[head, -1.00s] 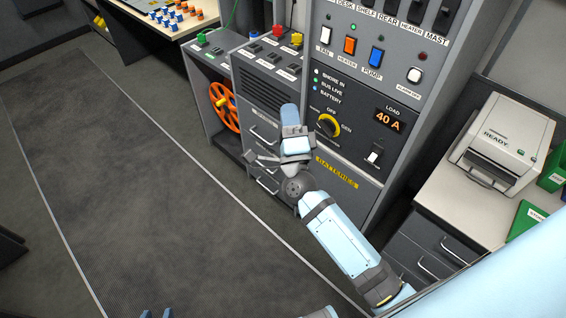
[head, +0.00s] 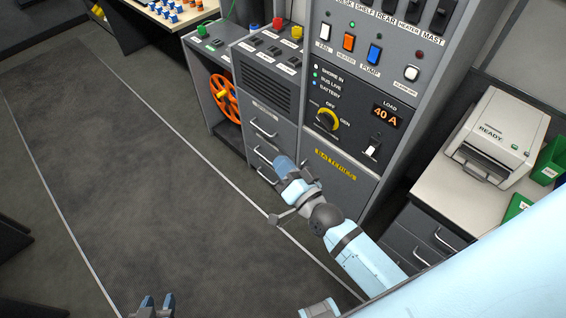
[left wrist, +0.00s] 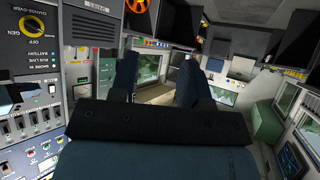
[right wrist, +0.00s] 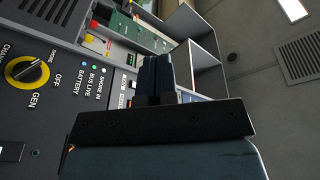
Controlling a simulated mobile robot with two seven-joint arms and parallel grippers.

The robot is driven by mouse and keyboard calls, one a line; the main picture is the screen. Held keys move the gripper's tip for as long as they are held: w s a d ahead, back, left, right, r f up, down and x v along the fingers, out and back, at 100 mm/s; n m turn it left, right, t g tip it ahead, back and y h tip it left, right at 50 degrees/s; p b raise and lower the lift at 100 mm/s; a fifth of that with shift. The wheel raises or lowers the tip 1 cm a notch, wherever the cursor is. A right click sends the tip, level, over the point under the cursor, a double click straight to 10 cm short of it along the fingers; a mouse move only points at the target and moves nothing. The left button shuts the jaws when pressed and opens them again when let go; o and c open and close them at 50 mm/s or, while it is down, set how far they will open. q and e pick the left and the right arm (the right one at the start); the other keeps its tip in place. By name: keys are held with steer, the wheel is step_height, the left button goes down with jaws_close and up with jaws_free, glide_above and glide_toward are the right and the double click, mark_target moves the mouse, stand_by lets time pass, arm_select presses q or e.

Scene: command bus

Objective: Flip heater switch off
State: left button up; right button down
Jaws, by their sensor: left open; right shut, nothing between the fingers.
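The orange heater switch (head: 349,42) is on the grey panel in the head view, between a white switch (head: 325,32) and a blue pump switch (head: 374,54). A green lamp glows just above it. Another label in the black top row also reads "HEATER". My right gripper (head: 303,169) is below and in front of the panel, apart from the switches. Its fingers (right wrist: 156,76) are together and empty in the right wrist view. My left gripper (head: 153,305) is low over the floor, and its fingers (left wrist: 153,82) stand apart and empty.
A yellow rotary knob (head: 327,119), a load display reading 40 A (head: 386,114) and a white toggle (head: 372,147) sit below the heater switch. A printer (head: 497,133) stands on the right counter. Drawer handles project at the lower left. Floor at left is clear.

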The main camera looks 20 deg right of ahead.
arm_select(q)
steer(key=shift+c, duration=1.3)
jaws_close()
arm_select(e)
steer(key=s+f+n+g, duration=0.8)
steer(key=s+f+n, duration=0.1)
steer(key=s+f, duration=0.5)
steer(key=shift+s+d+f+h, duration=0.25)
steer(key=shift+d+f+h, duration=0.05)
steer(key=shift+d, duration=0.1)
arm_select(q)
steer(key=shift+d, duration=0.15)
arm_select(e)
steer(key=shift+d, duration=0.1)
